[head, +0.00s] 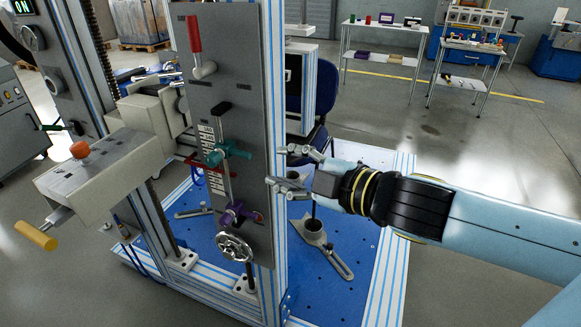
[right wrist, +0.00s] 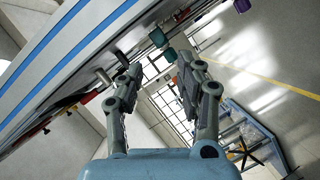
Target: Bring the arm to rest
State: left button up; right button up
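My right gripper (head: 279,167) comes in from the right on a pale blue arm (head: 500,217). Its two grey fingers are spread apart with nothing visible between them. In the head view the fingertips lie at the right edge of the grey control panel (head: 228,95), over the aluminium post; I cannot tell whether they touch. The open fingers also show in the right wrist view (right wrist: 160,66), beside the blue-striped post (right wrist: 75,50). The panel carries a red lever (head: 195,38), a green knob (head: 228,152), a purple clamp (head: 238,213) and a handwheel (head: 235,247). My left gripper is not in view.
A blue base plate (head: 335,215) with metal clamps lies below the gripper. A grey box with an orange button (head: 80,149) and yellow handle (head: 36,235) juts out at left. A blue chair (head: 312,135) stands behind. Shelves (head: 385,40) stand far back; floor at right is open.

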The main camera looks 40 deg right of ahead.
jog(key=shift+s, duration=0.3)
jog(key=shift+w, duration=0.1)
dwell(0.3)
jog(key=s+d+f+m+g+h+b, duration=0.1)
jog(key=s+f+m+g+b, duration=0.1)
jog(key=f, duration=1)
jog(key=s+d+f+m+g+h+b, duration=0.1)
jog(key=s+d+f+m+g+b, duration=0.15)
jog(key=f, duration=0.95)
jog(key=s+d+f+m+g+h+b, duration=0.1)
jog(key=s+f+m+g+b, duration=0.15)
jog(key=f, duration=0.95)
jog(key=s+a+f+m+g+b, duration=0.1)
jog(key=s+a+f+m+g, duration=0.25)
jog(key=s+f, duration=1.1)
jog(key=s+a+f+m+g+y, duration=0.1)
jog(key=s+f+g, duration=0.3)
jog(key=s, duration=1)
jog(key=shift+a+f+m, duration=0.35)
jog(key=shift+a+f, duration=0.1)
jog(key=shift+f, duration=0.2)
